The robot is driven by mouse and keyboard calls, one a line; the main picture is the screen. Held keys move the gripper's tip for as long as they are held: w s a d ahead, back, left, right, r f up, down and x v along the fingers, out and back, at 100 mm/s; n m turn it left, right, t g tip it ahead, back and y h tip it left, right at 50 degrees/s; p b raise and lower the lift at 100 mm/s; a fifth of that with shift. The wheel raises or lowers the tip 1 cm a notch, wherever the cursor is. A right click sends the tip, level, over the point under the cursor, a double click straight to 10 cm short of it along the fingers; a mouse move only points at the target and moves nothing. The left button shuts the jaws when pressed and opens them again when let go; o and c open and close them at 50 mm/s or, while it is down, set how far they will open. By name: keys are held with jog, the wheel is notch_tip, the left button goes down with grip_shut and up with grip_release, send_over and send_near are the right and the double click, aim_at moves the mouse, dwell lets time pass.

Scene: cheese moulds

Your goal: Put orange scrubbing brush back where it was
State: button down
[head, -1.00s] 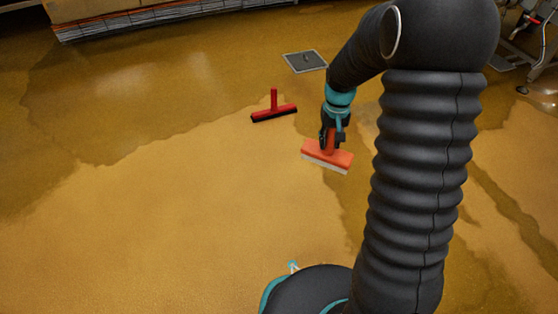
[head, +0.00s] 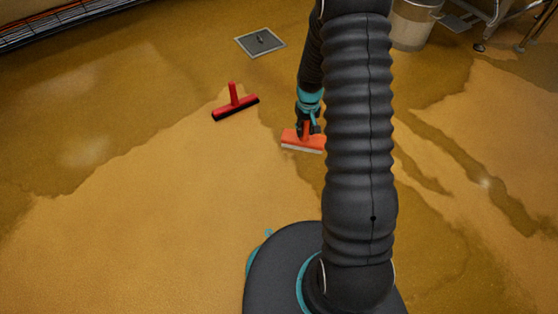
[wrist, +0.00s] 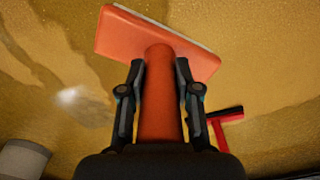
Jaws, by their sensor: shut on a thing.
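The orange scrubbing brush (head: 301,142) has a wide orange head with pale bristles underneath and a short orange handle. My gripper (head: 308,126) is shut on the handle, with the brush head hanging below it. In the wrist view the fingers (wrist: 159,95) lie on both sides of the handle, and the orange head (wrist: 150,38) shows beyond them. The right end of the brush is hidden behind my arm in the head view. Whether the bristles touch the floor cannot be told.
A square floor drain (head: 260,41) lies farther back. A metal bucket-like container (head: 414,25) and metal legs stand at the back right. The floor at left is clear.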

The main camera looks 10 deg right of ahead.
aim_at(309, 139)
jog(key=f, duration=0.1)
jog(key=d+f, duration=0.1)
jog(key=f, duration=0.2)
jog(key=shift+s+d+f+p, duration=0.15)
jog(key=shift+s+d+p, duration=0.15)
jog(key=shift+s+d, duration=0.05)
jog(key=w+a+f+b, duration=0.1)
jog(key=w+a+f, duration=0.2)
jog(key=a+f, duration=0.7)
jog(key=shift+w+f, duration=0.2)
jog(key=shift+w, duration=0.15)
jog(key=shift+f+b, duration=0.15)
jog(key=shift+b, duration=0.2)
jog(key=shift+f, duration=0.1)
jog(key=c, duration=0.8)
grip_release()
